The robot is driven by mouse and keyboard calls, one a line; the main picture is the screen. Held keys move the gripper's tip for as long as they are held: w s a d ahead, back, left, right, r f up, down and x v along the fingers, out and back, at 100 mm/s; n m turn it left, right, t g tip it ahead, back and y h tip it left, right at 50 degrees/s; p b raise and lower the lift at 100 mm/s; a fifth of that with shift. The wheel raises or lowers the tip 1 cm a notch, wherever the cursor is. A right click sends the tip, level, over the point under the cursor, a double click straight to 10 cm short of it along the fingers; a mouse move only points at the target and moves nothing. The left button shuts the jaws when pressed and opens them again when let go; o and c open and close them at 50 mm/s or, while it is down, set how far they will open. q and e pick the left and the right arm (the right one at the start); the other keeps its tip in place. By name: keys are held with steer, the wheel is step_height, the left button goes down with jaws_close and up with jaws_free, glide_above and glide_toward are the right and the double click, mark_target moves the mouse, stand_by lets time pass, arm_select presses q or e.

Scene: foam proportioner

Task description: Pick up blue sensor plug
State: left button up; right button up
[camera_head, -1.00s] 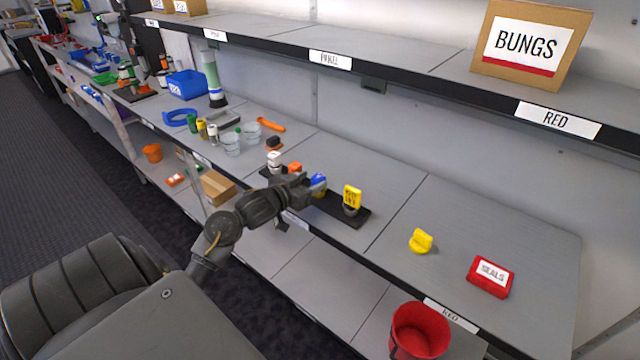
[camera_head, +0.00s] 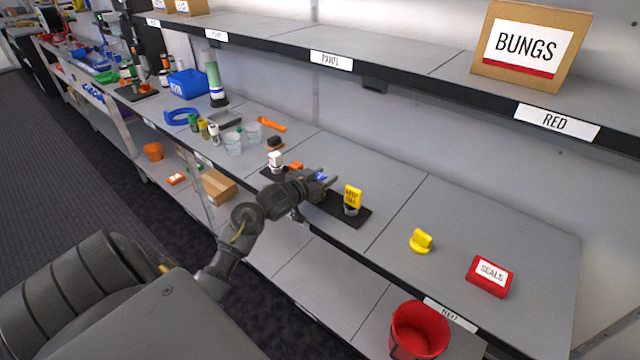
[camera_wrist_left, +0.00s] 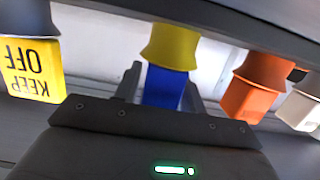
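The blue sensor plug (camera_wrist_left: 166,87) has a yellow flared collar (camera_wrist_left: 171,46). In the left wrist view it stands between the two fingers of my left gripper (camera_wrist_left: 164,88), with narrow gaps at its sides. In the head view the left gripper (camera_head: 325,180) is over the black strip (camera_head: 358,217) and mostly hides the plug. The fingers look open around it; I see no clear contact. My right gripper is not in view.
A yellow "KEEP OFF" plug (camera_head: 352,196) stands close on one side. An orange plug (camera_wrist_left: 255,85) and a white plug (camera_head: 275,160) stand on the other. A yellow part (camera_head: 421,241) and red seals box (camera_head: 489,276) lie to the right. A red bucket (camera_head: 420,329) is below.

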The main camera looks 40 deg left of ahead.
arm_select(q)
steer(key=c, duration=0.7)
steer(key=shift+r, duration=0.5)
step_height(320, 180, up, 2)
steer(key=shift+r, duration=0.25)
steer(key=s+d+r+p, duration=0.1)
steer(key=s+r+p, duration=0.7)
steer(key=s+r, duration=0.6)
steer(key=shift+r, duration=0.25)
